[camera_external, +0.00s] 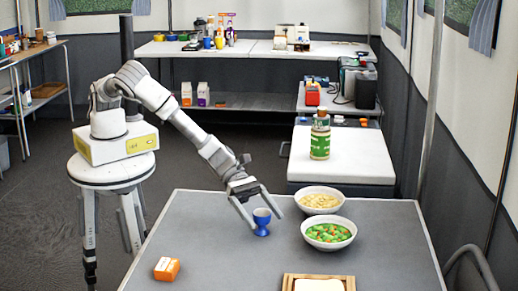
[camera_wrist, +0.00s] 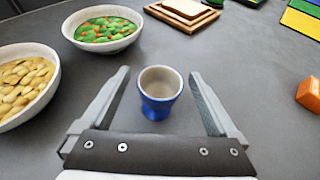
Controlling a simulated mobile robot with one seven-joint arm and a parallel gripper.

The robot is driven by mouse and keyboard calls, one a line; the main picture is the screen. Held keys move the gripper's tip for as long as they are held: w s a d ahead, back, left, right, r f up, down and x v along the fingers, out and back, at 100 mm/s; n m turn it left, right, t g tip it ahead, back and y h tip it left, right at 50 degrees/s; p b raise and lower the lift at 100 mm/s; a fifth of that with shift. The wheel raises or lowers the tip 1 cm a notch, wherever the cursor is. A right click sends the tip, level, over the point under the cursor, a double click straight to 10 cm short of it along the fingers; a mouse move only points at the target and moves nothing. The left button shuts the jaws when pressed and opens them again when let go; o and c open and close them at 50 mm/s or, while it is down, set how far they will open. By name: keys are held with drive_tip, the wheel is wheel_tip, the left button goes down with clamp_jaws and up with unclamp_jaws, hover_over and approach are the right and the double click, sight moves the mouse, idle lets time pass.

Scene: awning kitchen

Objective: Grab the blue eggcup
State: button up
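The blue eggcup (camera_external: 262,226) stands upright on the grey table, with a pale inside. In the wrist view the eggcup (camera_wrist: 158,104) is between the two open fingers of my gripper (camera_wrist: 160,85), with a gap on each side. In the external view my gripper (camera_external: 267,220) is low over the table with its fingers spread to either side of the eggcup. Nothing is held.
A bowl of green and orange food (camera_external: 328,245) and a bowl of yellowish food (camera_external: 319,210) are close on the right. A board with bread (camera_external: 318,278) lies at the front edge. An orange box (camera_external: 167,269) is at the front left. The table's left middle is clear.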

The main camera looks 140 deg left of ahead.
drive_tip(key=c, duration=1.4)
